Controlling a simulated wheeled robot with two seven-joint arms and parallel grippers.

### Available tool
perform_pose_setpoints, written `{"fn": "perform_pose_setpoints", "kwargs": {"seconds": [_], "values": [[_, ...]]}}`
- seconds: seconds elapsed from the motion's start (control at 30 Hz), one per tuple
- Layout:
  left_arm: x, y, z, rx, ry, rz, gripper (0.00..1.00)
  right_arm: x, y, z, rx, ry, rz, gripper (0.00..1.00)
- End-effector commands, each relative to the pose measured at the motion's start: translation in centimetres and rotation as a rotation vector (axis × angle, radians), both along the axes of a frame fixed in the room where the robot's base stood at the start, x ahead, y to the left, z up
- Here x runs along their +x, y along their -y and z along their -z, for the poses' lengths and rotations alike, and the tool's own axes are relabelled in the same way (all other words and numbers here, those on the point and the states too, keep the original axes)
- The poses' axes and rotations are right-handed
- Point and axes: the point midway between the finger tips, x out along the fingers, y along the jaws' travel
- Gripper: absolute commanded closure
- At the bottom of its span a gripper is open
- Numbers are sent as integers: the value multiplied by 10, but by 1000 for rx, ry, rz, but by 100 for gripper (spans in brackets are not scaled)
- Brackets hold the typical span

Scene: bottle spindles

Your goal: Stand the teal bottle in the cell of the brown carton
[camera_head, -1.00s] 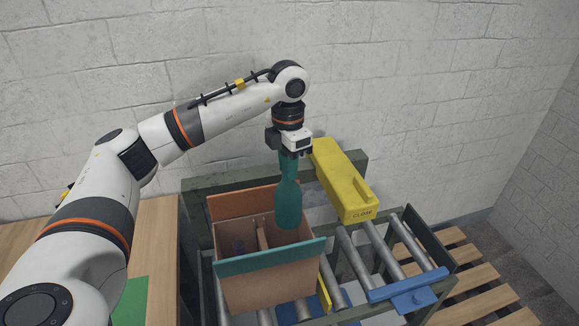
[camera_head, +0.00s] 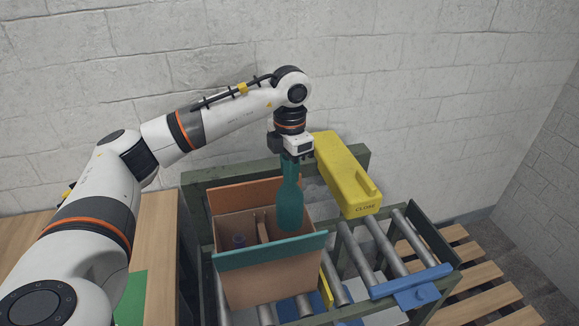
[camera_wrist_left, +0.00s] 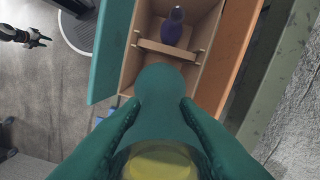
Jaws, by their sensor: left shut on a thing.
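My left gripper (camera_head: 291,156) is shut on the neck of the teal bottle (camera_head: 290,203) and holds it upright. The bottle's lower part is over the right-hand cell of the brown carton (camera_head: 265,280); I cannot tell whether its base touches the carton floor. In the left wrist view, the teal bottle (camera_wrist_left: 167,98) is between the green fingers (camera_wrist_left: 160,125) and hides much of the near cell. A divider (camera_wrist_left: 168,50) separates this cell from one with a purple bottle (camera_wrist_left: 173,27). What seems to be my right gripper (camera_wrist_left: 38,40) is far off, its fingers apart.
The carton has a teal flap (camera_head: 270,250) in front and an orange flap (camera_head: 245,193) behind. It stands on a roller conveyor (camera_head: 385,245). A yellow block marked CLOSE (camera_head: 347,175) is close to the right of my gripper. A blue piece (camera_head: 412,285) crosses the rollers at right.

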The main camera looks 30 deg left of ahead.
Motion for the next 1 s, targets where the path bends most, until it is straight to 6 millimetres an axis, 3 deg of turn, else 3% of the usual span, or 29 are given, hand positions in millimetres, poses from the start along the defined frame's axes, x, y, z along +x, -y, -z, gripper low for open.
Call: {"fn": "perform_pose_setpoints", "kwargs": {"seconds": [0.33, 1.0], "values": [[0, 0, 4, 0, 1, 0, 100, 1, 1, 3, -1, 1, 0, 57], [0, 0, 37, 0, 0, -1, 100, 2, 2, 27, -2, 3, 0, 57]]}}
